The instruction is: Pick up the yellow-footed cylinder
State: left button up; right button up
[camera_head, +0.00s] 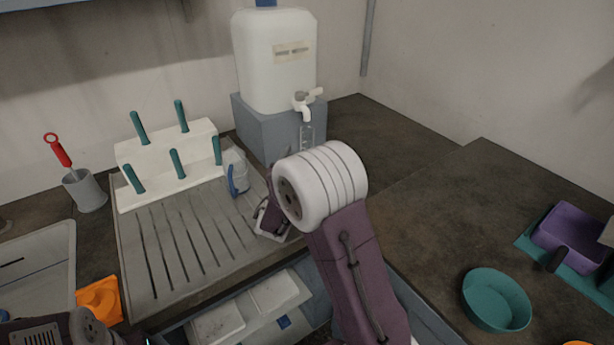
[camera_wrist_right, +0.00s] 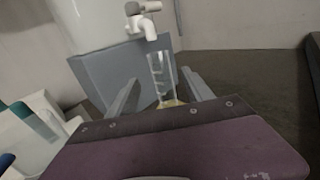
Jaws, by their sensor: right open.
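The yellow-footed cylinder (camera_head: 306,134) is clear, upright and marked, standing in front of the grey block below the water tap. In the right wrist view the cylinder (camera_wrist_right: 161,72) shows with a bit of its yellow foot low down. My right gripper (camera_wrist_right: 160,84) is open, its two grey fingers on either side of the cylinder in that picture; the cylinder is beyond or between them, and I cannot tell which. In the head view the white wrist joint of my right arm hides most of this gripper. Part of my left arm shows at the lower left, but its gripper does not.
A white water tank (camera_head: 275,75) with a tap (camera_head: 302,101) stands on a grey block (camera_head: 262,127). A white peg rack (camera_head: 165,160) and a blue-handled jug (camera_head: 235,172) stand left, by a ribbed drainer (camera_head: 160,260). A teal bowl (camera_head: 496,300) is on the right counter.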

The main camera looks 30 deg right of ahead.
aim_at(306, 138)
jog(key=x, duration=0.4)
jog(key=shift+r, duration=0.15)
jog(key=x, duration=0.5)
jog(key=shift+r, duration=0.4)
jog(key=shift+c, duration=0.9)
grip_shut()
